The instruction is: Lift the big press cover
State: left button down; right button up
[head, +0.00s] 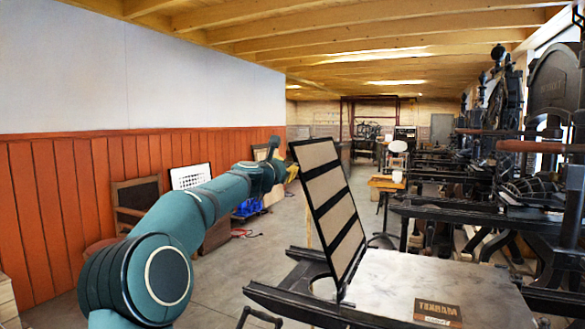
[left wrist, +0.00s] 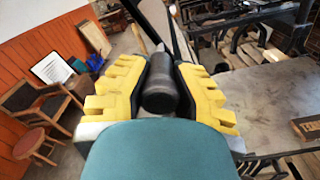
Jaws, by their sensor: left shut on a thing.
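The big press cover (head: 338,212) is a black frame with tan panels, raised steeply above the press bed (head: 405,277). Its lower edge meets the bed and its top leans left. My left gripper (head: 288,171) is at the cover's upper left side, partly hidden behind my arm. In the left wrist view, the yellow fingers of my left gripper (left wrist: 160,75) are closed around a dark cylindrical handle (left wrist: 160,92). A dark bar of the cover (left wrist: 150,20) runs beyond it. My right gripper is not in view.
A small wooden block with lettering (head: 437,310) lies on the bed. Other black presses (head: 530,185) crowd the right side. A chair (head: 137,200) stands by the orange wall at left. Concrete floor is open between the chair and the press.

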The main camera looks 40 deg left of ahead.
pick_arm(q)
jog(key=shift+a, duration=0.1)
dwell(0.3)
jog(key=c, duration=0.7)
grip_release()
jog(key=shift+w+f, duration=0.1)
jog(key=shift+w, duration=0.05)
jog(key=shift+c, duration=0.2)
jog(key=shift+v, duration=0.8)
jog(key=v, duration=1)
jog(key=shift+s, duration=0.3)
jog(key=shift+f, duration=0.1)
